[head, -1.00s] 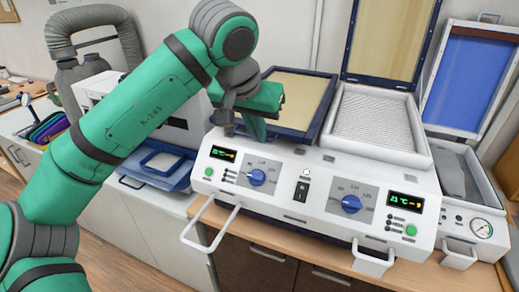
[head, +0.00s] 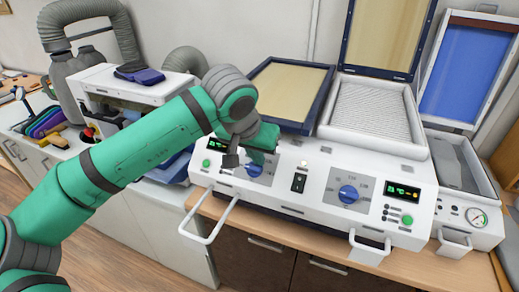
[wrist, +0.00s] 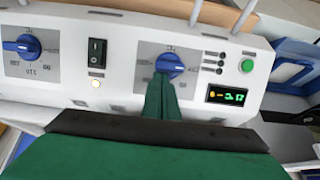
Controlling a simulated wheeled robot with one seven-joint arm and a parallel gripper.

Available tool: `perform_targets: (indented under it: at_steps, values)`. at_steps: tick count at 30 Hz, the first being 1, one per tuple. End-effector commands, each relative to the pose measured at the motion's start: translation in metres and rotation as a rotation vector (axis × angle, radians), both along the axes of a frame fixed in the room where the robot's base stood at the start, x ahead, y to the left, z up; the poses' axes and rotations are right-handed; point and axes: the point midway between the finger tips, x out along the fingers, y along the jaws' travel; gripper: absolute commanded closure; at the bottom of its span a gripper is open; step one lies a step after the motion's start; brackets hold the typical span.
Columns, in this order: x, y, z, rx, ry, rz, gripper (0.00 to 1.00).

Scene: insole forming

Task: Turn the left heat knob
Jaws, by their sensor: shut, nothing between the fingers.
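The left heat knob (head: 254,170) is a blue dial on a grey scale plate, on the left of the white machine's front panel. In the head view my gripper (head: 261,155) is just above it and hides part of it. In the wrist view, which sees the panel upside down, the knob (wrist: 170,63) is near the middle. My shut green fingers (wrist: 163,80) overlap its lower edge, with nothing between them. I cannot tell whether they touch it. The right knob (head: 348,194) is in clear view; it also shows in the wrist view (wrist: 22,46).
A black switch (head: 298,183) sits between the knobs. A left display (wrist: 226,95) and green button (wrist: 247,65) are beside the left knob. A white handle (head: 208,224) sticks out below the panel. The open heating trays (head: 368,112) stand behind.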

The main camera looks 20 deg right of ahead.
Motion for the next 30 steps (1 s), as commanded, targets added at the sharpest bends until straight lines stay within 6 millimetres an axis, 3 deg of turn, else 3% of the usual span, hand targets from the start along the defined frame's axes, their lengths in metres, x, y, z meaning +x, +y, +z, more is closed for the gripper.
perform_targets:
  at_steps: [30]
  values:
    - [-0.0035,-0.0023,-0.0010,0.058,-0.050,-0.087,1.00]
